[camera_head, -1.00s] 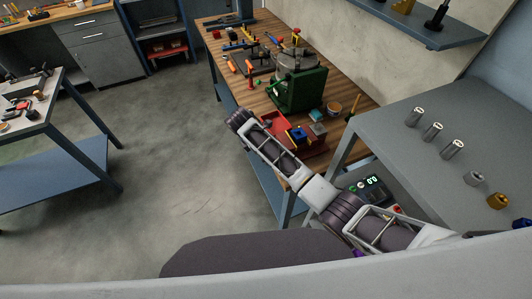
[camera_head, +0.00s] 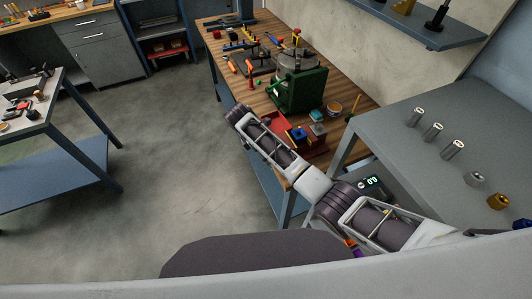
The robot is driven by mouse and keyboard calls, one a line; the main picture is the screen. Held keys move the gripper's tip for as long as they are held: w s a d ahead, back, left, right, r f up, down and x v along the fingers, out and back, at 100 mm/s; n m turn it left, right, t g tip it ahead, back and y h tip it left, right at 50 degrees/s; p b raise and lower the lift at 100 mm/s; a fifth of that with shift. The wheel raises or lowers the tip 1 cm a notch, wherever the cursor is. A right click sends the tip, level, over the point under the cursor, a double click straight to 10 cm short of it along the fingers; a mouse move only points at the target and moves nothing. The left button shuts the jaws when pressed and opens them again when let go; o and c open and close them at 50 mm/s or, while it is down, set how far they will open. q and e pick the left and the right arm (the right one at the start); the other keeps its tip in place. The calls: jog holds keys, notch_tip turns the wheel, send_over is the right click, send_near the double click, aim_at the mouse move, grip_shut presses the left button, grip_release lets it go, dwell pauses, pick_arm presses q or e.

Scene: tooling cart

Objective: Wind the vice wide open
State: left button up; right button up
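I cannot pick out the vice with certainty. A red item (camera_head: 317,149) on the wooden bench, with small blue and grey pieces at it, is partly hidden behind my arm. A large green machine (camera_head: 297,90) with a round grey top stands just behind it on the bench. One of my arms reaches in from the lower right, and its far end stops at the bench's front edge, left of the red item. No gripper fingers show on it. My other arm's gripper does not show either.
The wooden bench (camera_head: 349,107) holds several loose hand tools behind the green machine. A grey table (camera_head: 450,112) with a row of metal cylinders stands at right. A small cart (camera_head: 45,115) with tools stands at left. The floor between is clear.

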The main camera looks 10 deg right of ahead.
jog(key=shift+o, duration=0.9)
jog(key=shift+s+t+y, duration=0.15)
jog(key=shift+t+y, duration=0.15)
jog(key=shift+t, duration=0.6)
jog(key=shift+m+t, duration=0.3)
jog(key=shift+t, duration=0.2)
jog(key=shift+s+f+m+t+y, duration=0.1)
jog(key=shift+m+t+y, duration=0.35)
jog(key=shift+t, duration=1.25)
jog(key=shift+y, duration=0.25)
